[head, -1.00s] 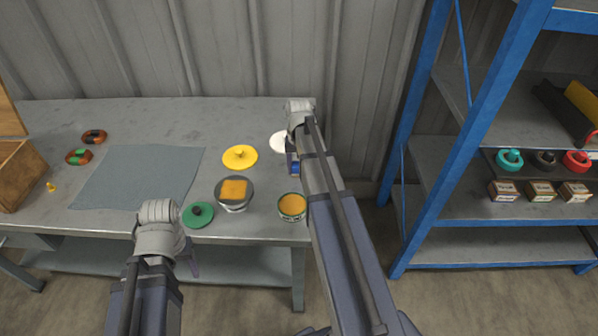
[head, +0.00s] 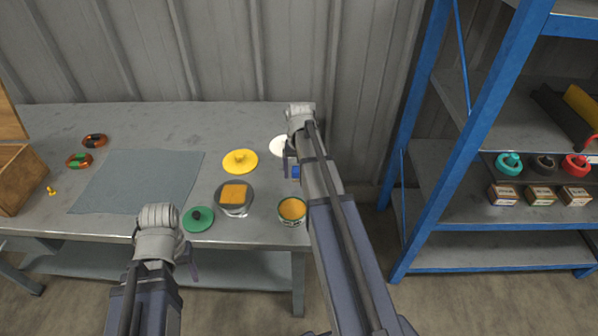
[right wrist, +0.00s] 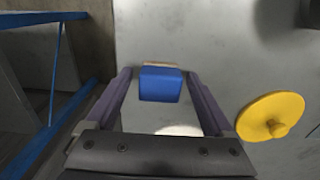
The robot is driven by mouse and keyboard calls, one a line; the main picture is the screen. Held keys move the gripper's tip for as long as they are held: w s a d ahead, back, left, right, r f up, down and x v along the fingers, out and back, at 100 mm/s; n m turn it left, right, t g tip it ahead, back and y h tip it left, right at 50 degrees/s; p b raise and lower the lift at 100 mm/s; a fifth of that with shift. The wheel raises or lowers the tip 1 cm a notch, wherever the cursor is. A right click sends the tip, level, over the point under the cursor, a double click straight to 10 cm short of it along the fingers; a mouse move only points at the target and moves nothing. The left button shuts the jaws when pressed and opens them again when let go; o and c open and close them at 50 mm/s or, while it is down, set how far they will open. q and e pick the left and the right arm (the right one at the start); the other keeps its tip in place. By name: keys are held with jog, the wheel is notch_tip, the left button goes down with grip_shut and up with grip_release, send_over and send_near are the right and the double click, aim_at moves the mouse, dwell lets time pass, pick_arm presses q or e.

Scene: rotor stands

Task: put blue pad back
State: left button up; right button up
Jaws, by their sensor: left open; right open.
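The blue pad (right wrist: 160,86) is a small block with a thin tan layer along its far edge. In the right wrist view it sits between the two fingers of my right gripper (right wrist: 157,76), with gaps at its sides. In the head view the blue pad (head: 295,172) shows partly beside my right gripper (head: 290,164), over the right end of the table. The right gripper is open and points down. My left gripper (head: 191,262) is in front of the table edge, mostly hidden behind its wrist, and holds nothing that I can see.
A white disc (head: 279,146), yellow lid (head: 240,161), green lid (head: 198,219), round dish (head: 234,208) with an orange square pad (head: 234,192), and orange-filled tin (head: 292,209) crowd the table's right end. A blue-framed shelf (head: 470,150) stands right. The grey mat (head: 138,181) is bare.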

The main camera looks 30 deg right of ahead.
notch_tip(320, 180, up, 12)
jog(key=p, duration=1.1)
jog(key=shift+p, duration=0.35)
jog(key=s+a+n, duration=0.5)
jog(key=s+a, duration=0.3)
jog(key=a, duration=0.7)
jog(key=s+a+n+h, duration=0.1)
jog(key=s+a+n, duration=0.4)
jog(key=a, duration=1)
jog(key=s, duration=0.3)
jog(key=shift+s+a, duration=0.2)
